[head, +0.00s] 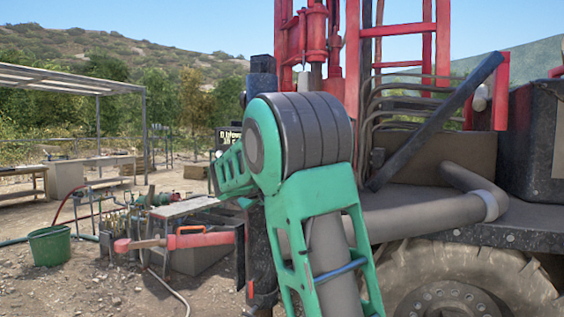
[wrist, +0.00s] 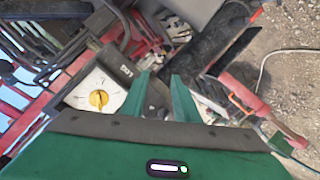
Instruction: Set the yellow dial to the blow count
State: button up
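The yellow dial (wrist: 98,99) is a round knob on a white panel (wrist: 84,90) with small marks, left of my gripper in the wrist view. The marks are too small to read. My gripper (wrist: 160,84) is open, its two green fingers apart with nothing gripped between them. The dial is beside the left finger, apart from it. In the head view my arm hides the dial and my fingertips. A black sign (head: 227,136) with white text stands behind my arm, partly covered; its top line seems to begin with "12 blows", but I cannot be sure.
The red drill rig (head: 443,40) and its large tyre (head: 455,280) fill the right side. A red cylinder with an orange handle (head: 200,241) lies left of my arm. A green bucket (head: 49,246) stands on the gravel at left. Open ground lies in front of it.

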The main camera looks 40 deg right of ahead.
jog(key=w+d+r+h, duration=0.1)
jog(key=d+r+h, duration=0.15)
jog(key=r, duration=0.45)
jog(key=w+d+r+h, duration=0.1)
jog(key=r+h, duration=0.2)
jog(key=r, duration=0.3)
jog(key=x, duration=1.1)
jog(key=shift+f, duration=0.25)
jog(key=shift+c, duration=0.7)
grip_shut()
